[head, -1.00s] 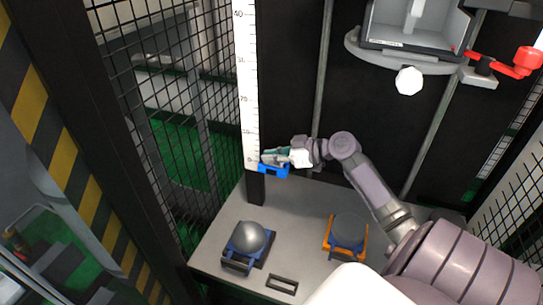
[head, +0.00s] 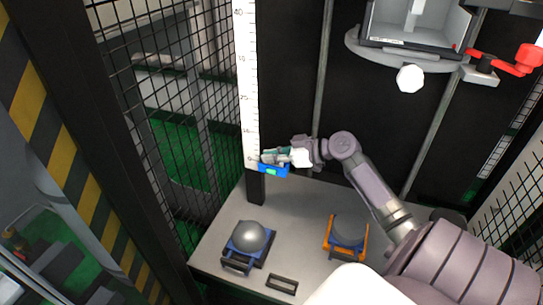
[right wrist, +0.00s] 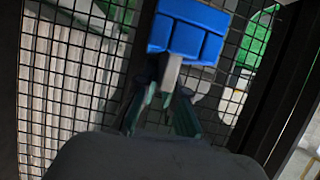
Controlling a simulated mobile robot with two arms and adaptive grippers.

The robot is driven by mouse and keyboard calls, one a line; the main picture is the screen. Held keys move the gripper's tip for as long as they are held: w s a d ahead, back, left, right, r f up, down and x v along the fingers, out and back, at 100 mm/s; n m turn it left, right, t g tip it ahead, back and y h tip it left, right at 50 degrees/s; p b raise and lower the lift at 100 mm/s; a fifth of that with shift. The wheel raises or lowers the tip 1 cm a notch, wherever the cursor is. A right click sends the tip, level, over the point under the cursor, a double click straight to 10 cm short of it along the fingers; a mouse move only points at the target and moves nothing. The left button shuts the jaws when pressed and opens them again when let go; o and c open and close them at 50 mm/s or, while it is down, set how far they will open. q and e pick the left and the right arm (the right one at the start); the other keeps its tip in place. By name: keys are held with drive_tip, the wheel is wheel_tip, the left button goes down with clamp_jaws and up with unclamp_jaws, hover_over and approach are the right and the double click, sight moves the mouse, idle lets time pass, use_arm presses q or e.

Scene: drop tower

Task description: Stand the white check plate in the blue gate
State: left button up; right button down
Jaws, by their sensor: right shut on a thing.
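The blue gate (head: 272,171) sits low on the tower beside the foot of the white scale, and a green patch shows on its front. It also shows in the right wrist view (right wrist: 188,30). My right gripper (head: 270,157) is at the gate. In the right wrist view its fingers (right wrist: 163,105) are shut on the pale check plate (right wrist: 173,72). The plate's far end meets the gate's edge; how deep it sits inside is hidden. In the head view the fingers mostly hide the plate. My left gripper is not in view.
The white scale (head: 247,90) rises above the gate. Mesh fencing is at left. A carriage with a red lever (head: 515,63) hangs upper right.

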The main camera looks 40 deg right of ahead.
drive_tip(key=c, duration=1.2)
unclamp_jaws()
drive_tip(key=v, duration=1.2)
